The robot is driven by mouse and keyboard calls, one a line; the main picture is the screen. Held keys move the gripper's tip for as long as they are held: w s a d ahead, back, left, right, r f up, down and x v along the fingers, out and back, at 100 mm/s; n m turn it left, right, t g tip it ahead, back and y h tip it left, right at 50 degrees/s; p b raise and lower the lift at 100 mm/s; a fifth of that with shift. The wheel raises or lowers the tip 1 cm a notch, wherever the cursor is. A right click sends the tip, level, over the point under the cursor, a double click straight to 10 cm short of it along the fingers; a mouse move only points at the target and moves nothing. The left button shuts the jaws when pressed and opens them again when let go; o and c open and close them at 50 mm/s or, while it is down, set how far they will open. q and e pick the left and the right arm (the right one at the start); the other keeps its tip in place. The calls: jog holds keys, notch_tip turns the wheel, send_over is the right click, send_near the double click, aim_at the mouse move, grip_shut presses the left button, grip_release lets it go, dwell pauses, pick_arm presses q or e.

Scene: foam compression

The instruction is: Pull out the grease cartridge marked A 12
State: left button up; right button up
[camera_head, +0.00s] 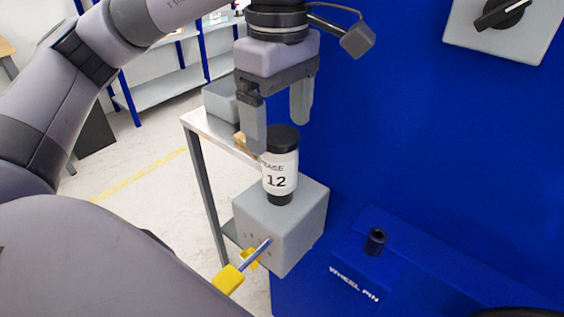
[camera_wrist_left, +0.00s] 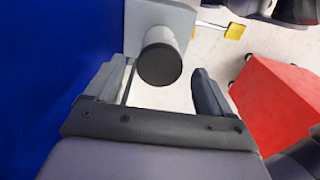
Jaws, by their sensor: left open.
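The grease cartridge (camera_head: 281,171) is a white cylinder with a black cap, standing upright on a grey block (camera_head: 300,222). Its label shows part of the word GREASE and the number 12; no letter A is readable. My left gripper (camera_head: 279,138) is open, pointing down over the cartridge. Its left finger overlaps the cap's left side in the head view; its right finger is higher, to the right. In the left wrist view the black cap (camera_wrist_left: 159,64) lies between the open fingers (camera_wrist_left: 165,85), apart from both. My right gripper is not in view.
A lever with a yellow grip (camera_head: 228,279) sticks out from the grey block's front. A blue panel stands close on the right, with a WHEEL PIN block and a black pin (camera_head: 375,241). A metal side table (camera_head: 213,130) stands behind. A red box (camera_wrist_left: 275,105) shows in the wrist view.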

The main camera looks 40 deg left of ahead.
aim_at(280, 174)
pick_arm(q)
notch_tip(280, 174, down, 9)
jog(key=b, duration=0.6)
jog(key=shift+r+b, duration=0.2)
jog(key=shift+b, duration=0.15)
jog(key=shift+s+f, duration=0.1)
jog(key=shift+f, duration=0.25)
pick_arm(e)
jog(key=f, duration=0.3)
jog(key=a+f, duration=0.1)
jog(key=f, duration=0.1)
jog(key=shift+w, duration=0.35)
pick_arm(q)
jog(key=shift+d, duration=0.1)
jog(key=shift+s+d+f+b, duration=0.1)
jog(key=shift+f+b, duration=0.05)
jog(key=shift+b, duration=0.3)
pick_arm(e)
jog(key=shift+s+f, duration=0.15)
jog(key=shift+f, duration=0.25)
pick_arm(q)
jog(key=c, duration=1.4)
jog(key=shift+w+r+p, duration=0.2)
jog(key=shift+r+p, duration=0.55)
jog(key=shift+r, duration=0.25)
jog(key=shift+r+p, duration=1.75)
jog(key=shift+r, duration=0.6)
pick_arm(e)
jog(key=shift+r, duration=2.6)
